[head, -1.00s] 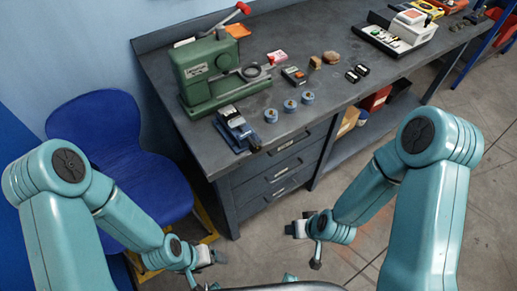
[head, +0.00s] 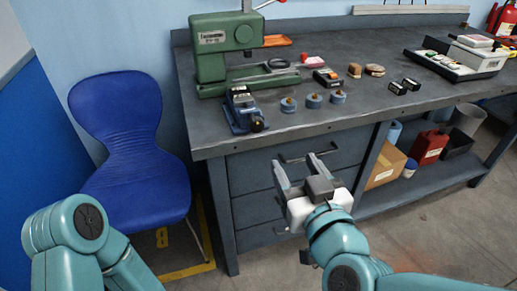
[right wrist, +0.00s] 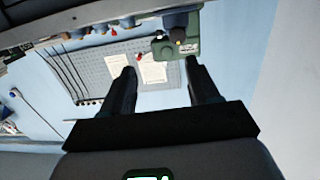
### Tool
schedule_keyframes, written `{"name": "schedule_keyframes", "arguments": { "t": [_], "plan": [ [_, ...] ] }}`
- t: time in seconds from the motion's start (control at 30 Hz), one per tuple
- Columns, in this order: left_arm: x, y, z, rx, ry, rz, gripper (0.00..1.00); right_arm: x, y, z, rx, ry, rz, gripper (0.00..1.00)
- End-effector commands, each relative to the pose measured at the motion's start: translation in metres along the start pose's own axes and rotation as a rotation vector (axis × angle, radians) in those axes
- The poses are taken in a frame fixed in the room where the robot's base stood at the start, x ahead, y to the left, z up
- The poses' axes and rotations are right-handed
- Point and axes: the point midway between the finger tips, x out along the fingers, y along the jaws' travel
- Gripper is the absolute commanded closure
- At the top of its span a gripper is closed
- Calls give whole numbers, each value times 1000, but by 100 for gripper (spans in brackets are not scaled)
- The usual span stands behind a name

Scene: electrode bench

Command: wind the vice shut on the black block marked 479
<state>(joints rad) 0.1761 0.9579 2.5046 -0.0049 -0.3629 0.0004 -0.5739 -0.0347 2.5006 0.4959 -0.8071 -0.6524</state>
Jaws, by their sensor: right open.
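The small blue vice (head: 243,112) sits on the bench near its front left corner, with dark parts on top. I cannot tell whether a block is between its jaws. Two small black blocks (head: 397,88) with pale tops lie on the bench further right; their markings are too small to read. My right gripper (head: 296,162) is open and empty in front of the drawers, below the bench edge, apart from the vice. Its open fingers also show in the right wrist view (right wrist: 160,75). My left arm shows at lower left, but its gripper is out of view.
The green press (head: 225,55) stands behind the vice. Several blue round pieces (head: 289,104) lie right of the vice. A dark meter (head: 327,78) lies behind them. A blue chair (head: 125,140) stands left of the bench. The bench's front right top is clear.

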Motion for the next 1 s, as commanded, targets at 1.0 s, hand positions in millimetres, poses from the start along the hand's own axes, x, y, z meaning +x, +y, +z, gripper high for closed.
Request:
{"name": "schedule_keyframes", "arguments": {
  "t": [1.0],
  "plan": [
    [39, -14, -1, 0, 0, 0, 22, 140, -32, -7, 4, 60, -61, 40]
  ]
}}
